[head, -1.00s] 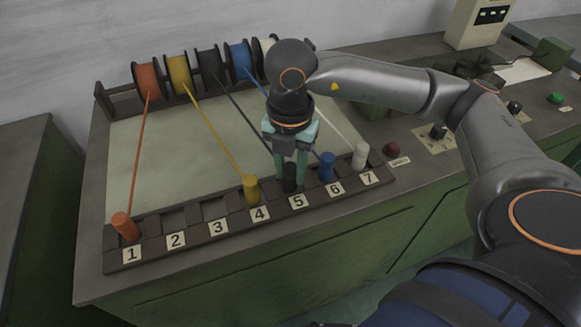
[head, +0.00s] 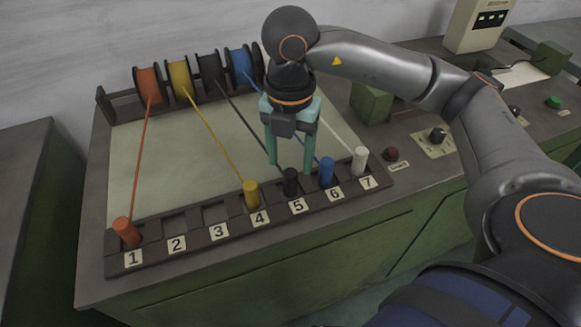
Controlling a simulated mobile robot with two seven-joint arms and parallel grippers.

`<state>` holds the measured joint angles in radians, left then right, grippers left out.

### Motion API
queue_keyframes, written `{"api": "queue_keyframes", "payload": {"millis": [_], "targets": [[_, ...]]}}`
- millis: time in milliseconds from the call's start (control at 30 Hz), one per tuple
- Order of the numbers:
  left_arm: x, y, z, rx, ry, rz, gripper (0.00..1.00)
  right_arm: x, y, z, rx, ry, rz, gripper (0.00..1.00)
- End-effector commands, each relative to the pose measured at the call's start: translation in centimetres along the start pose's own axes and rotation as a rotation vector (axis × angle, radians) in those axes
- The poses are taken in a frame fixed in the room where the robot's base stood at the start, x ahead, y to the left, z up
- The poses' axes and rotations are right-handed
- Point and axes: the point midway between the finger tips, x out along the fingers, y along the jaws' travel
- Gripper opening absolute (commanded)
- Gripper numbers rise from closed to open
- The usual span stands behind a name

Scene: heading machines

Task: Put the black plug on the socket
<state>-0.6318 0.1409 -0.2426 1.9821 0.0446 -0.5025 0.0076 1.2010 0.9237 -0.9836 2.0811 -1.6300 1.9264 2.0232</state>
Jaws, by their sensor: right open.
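The black plug (head: 290,183) stands upright in the socket strip (head: 190,246), at the position labelled 5. A dark cord runs from it back to the black spool (head: 210,68). My right gripper (head: 290,169) is open above and just behind the plug, its two teal fingers pointing down and apart from each other. It holds nothing. My left gripper is not in view.
An orange plug (head: 126,232) leans at 1, a yellow plug (head: 251,193) stands at 4, a blue plug (head: 326,172) at 6 and a white plug (head: 360,161) at 7. Positions 2 and 3 are empty. A red button (head: 391,154) lies right.

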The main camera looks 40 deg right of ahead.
Motion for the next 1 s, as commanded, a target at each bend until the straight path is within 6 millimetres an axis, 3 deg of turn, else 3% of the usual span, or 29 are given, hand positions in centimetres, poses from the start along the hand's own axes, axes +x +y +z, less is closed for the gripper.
{"api": "queue_keyframes", "payload": {"millis": [100,300,500,1000], "targets": [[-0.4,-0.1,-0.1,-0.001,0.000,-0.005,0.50,-3.0,0.1,0.0,-0.001,-0.001,0.004,0.64],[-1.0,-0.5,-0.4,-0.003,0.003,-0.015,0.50,-6.2,0.0,0.0,0.000,-0.002,0.001,0.64],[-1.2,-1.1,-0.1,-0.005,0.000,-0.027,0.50,-7.1,0.0,0.0,0.000,0.000,-0.001,0.64],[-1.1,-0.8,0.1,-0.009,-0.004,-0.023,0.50,-7.1,0.0,0.0,0.000,0.000,-0.001,0.64]]}}
